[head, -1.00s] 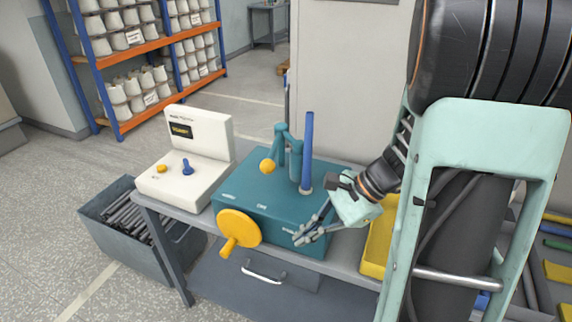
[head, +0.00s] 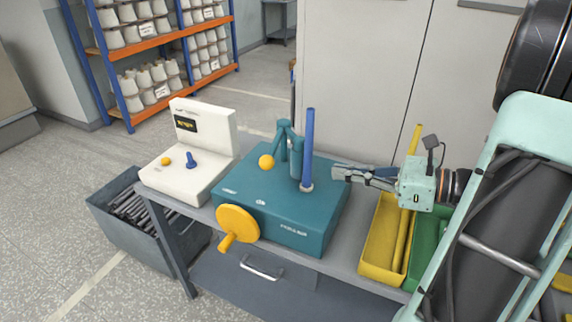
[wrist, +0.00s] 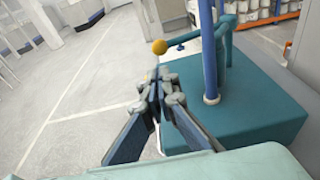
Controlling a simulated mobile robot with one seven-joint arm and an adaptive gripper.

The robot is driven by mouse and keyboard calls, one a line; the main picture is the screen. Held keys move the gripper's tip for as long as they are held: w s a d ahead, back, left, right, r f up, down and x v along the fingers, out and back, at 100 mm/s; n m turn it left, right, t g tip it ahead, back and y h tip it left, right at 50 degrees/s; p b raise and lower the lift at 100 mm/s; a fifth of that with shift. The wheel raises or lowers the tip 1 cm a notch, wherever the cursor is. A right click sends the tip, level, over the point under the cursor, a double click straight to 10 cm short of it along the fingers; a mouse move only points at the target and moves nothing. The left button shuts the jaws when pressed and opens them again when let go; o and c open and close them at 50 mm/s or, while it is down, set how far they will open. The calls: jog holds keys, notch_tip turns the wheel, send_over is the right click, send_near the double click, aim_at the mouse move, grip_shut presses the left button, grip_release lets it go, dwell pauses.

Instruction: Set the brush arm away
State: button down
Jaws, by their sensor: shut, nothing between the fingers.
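The brush arm (head: 282,140) is a bent teal arm on a post on top of the teal machine box (head: 262,205). Its orange ball knob (head: 266,162) hangs at the left end. In the wrist view the knob (wrist: 159,46) shows just beyond my fingertips, with the arm (wrist: 205,38) running right behind the blue tube. The blue tube (head: 307,150) stands upright on the box, beside the arm's post. My gripper (head: 338,172) is shut and empty, pointing left, right of the tube in the head view. In the wrist view my gripper (wrist: 158,82) appears apart from the knob.
A yellow tray (head: 378,262) holding a yellow tube and a green tray (head: 425,245) stand right of the box. An orange crank wheel (head: 238,223) is on the box front. A white control panel (head: 195,165) stands left. A grey bin (head: 135,240) sits on the floor.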

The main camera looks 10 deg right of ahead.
aim_at(273, 163)
jog(key=x, duration=1.4)
jog(key=shift+a, duration=0.3)
